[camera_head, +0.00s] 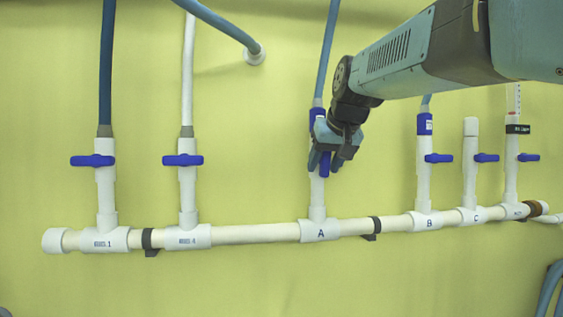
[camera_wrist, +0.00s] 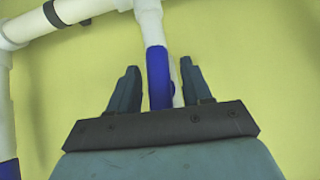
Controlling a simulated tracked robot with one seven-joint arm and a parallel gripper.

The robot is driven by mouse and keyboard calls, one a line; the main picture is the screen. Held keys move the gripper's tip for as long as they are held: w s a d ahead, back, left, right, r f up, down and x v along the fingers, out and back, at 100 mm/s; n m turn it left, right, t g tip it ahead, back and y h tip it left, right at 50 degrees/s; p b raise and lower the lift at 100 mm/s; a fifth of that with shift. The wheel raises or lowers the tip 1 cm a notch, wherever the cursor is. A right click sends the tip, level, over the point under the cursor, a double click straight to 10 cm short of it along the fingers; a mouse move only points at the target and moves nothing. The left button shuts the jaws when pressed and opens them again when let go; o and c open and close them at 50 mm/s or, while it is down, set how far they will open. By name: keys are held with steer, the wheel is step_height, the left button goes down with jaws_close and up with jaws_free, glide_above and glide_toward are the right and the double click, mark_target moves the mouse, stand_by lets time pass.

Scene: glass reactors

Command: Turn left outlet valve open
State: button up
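The valve on the white pipe marked A has a blue handle (camera_head: 325,165) that stands about upright, in line with the pipe. My gripper (camera_head: 322,158) is at this valve and hides part of it. In the wrist view the blue handle (camera_wrist: 158,78) lies between the two dark fingers of my gripper (camera_wrist: 160,65). The fingers are apart, with a narrow gap on each side, so the gripper looks open around the handle. The white pipe shows behind and beside it.
Horizontal blue handles sit on the BUS.1 valve (camera_head: 92,161) and the neighbouring valve (camera_head: 183,160) at left, and on valve B (camera_head: 438,158), valve C (camera_head: 486,158) and the far right valve (camera_head: 529,157). A white manifold pipe (camera_head: 257,234) runs below. Blue hoses hang above.

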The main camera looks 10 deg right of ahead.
steer(key=shift+s+r, duration=0.1)
steer(key=shift+r, duration=0.1)
steer(key=v, duration=1.3)
steer(key=shift+s+r, duration=0.15)
steer(key=shift+s, duration=0.1)
steer(key=s+f+g, duration=0.1)
steer(key=s+f, duration=0.2)
steer(key=f, duration=0.8)
steer(key=s+f+g, duration=0.1)
steer(key=s+f, duration=0.2)
steer(key=f, duration=0.8)
steer(key=s+f+g, duration=0.1)
steer(key=s+f, duration=0.2)
steer(key=f, duration=0.9)
steer(key=shift+s+a+h, duration=0.3)
steer(key=shift+s, duration=0.05)
